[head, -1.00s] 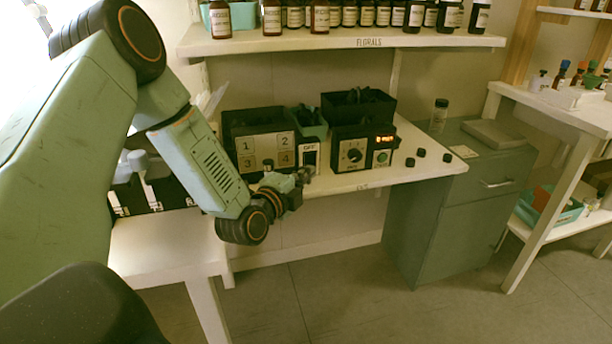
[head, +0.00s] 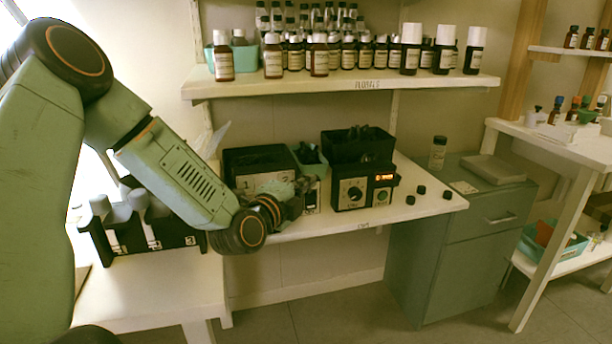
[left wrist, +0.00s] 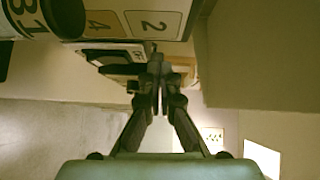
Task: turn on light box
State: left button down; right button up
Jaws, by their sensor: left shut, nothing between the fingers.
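The dark box with numbered pale squares (head: 249,184) stands on the white bench in the head view; squares 1 and 2 show, and the lower ones are hidden by my left gripper. Squares 2 and 4 (left wrist: 150,24) show in the left wrist view. A small switch unit (head: 311,198) stands just right of this box, partly covered by my gripper. My left gripper (head: 301,184) is shut and empty, in front of the box's right side by the switch unit. In the left wrist view its fingertips (left wrist: 155,62) are together close to the switch unit; contact cannot be told. My right gripper is not in view.
A dark control unit with a dial and lit orange display (head: 363,187) stands to the right. Small black caps (head: 422,190) lie beyond it. A bottle shelf (head: 340,85) hangs above. A numbered black rack (head: 150,233) stands left, beneath my arm.

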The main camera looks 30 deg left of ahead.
pick_arm(q)
notch_tip(320, 180, up, 2)
jog(key=shift+r, duration=0.2)
dwell(0.6)
